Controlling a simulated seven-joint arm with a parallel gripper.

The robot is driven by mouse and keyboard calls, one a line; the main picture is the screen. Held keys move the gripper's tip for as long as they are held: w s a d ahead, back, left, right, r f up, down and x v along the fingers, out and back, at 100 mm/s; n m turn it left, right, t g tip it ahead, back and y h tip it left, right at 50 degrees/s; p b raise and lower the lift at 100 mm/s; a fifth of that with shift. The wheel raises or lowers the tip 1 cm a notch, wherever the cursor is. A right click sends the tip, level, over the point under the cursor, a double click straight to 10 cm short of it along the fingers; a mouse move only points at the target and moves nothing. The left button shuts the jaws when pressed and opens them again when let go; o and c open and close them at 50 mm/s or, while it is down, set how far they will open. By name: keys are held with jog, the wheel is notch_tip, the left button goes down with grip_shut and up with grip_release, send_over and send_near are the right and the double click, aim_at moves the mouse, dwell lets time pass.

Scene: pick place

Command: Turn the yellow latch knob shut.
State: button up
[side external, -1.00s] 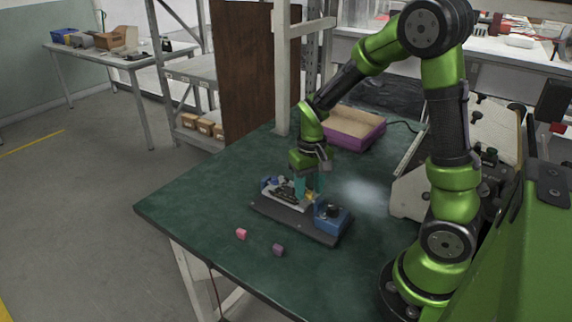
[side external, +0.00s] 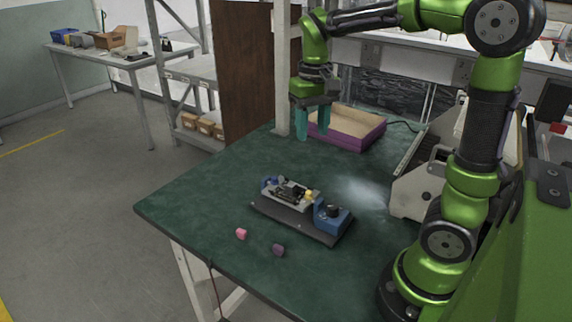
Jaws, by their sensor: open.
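The yellow latch knob (side external: 309,195) is a small yellow spot on the fixture (side external: 290,218), a dark base plate with a grey and blue device on the green table. Its exact turn angle is too small to tell. My gripper (side external: 313,137) has teal fingers pointing down. It is open and empty, high above the table and behind the fixture, well apart from the knob. A blue block with a black round top (side external: 332,217) sits at the right end of the plate.
A purple box with a tan inside (side external: 348,139) stands at the back of the green table (side external: 190,213). A pink block (side external: 241,234) and a dark purple block (side external: 278,250) lie in front of the fixture. A white post (side external: 282,80) stands at the back edge.

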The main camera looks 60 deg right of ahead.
aim_at(309, 192)
jog(key=w+a+f+n+g+h, duration=0.25)
jog(key=w+a+n, duration=0.25)
jog(key=n, duration=1.1)
jog(key=shift+m+g+h, duration=0.25)
jog(key=shift+m+h, duration=0.05)
jog(key=shift+h, duration=0.15)
jog(key=x, duration=1.5)
jog(key=shift+s+f, duration=0.25)
jog(key=shift+s, duration=0.1)
grip_shut()
